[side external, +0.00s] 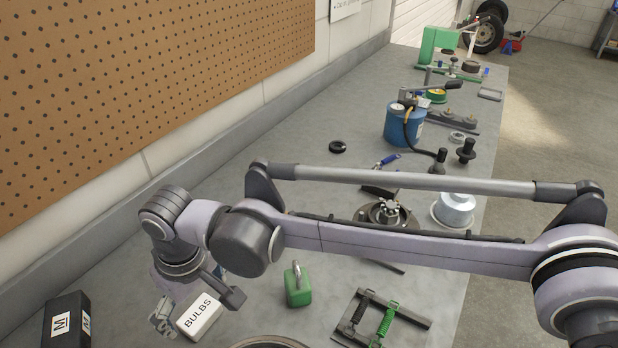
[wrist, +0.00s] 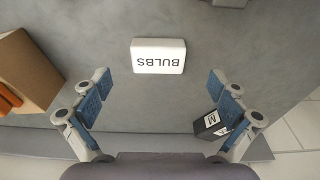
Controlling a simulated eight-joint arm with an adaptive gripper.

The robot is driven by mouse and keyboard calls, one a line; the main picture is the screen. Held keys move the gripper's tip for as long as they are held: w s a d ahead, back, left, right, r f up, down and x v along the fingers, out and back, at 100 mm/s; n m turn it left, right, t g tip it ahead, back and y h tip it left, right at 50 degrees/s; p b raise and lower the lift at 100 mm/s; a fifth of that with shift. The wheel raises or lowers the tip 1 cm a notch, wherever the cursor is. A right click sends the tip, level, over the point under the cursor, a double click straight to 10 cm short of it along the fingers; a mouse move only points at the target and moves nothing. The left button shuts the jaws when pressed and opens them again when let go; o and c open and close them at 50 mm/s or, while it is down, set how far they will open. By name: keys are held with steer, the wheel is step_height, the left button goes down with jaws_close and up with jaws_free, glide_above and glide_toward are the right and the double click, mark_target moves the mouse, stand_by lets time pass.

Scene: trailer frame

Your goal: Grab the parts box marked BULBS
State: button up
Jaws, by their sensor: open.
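The white parts box marked BULBS (side external: 199,316) lies on the grey bench, below my wrist in the side external view. In the wrist view the box (wrist: 158,56) sits near the top centre, its lettering upside down. My gripper (wrist: 166,86) is open, with its blue-padded fingers spread wide to either side. The box appears beyond the fingertips, with nothing between the pads. In the side external view one finger shows just left of the box, and my wrist hides most of the gripper. Contact with the box cannot be made out.
A black box marked M (side external: 68,320) stands left of the BULBS box. An open brown carton (wrist: 27,72) shows left in the wrist view. A green padlock-shaped weight (side external: 298,287) and a spring-fitted metal frame (side external: 380,318) lie to the right. The pegboard wall (side external: 140,80) borders the bench.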

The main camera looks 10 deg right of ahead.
mark_target(199, 313)
steer(key=shift+w+a+f, duration=0.1)
steer(key=shift+w+f, duration=0.1)
steer(key=shift+f, duration=0.65)
steer(key=shift+w+a+f, duration=0.15)
steer(key=shift+f, duration=0.7)
steer(key=shift+w+a+f, duration=0.1)
steer(key=shift+w+f, duration=0.1)
steer(key=shift+f, duration=0.65)
steer(key=c, duration=1.2)
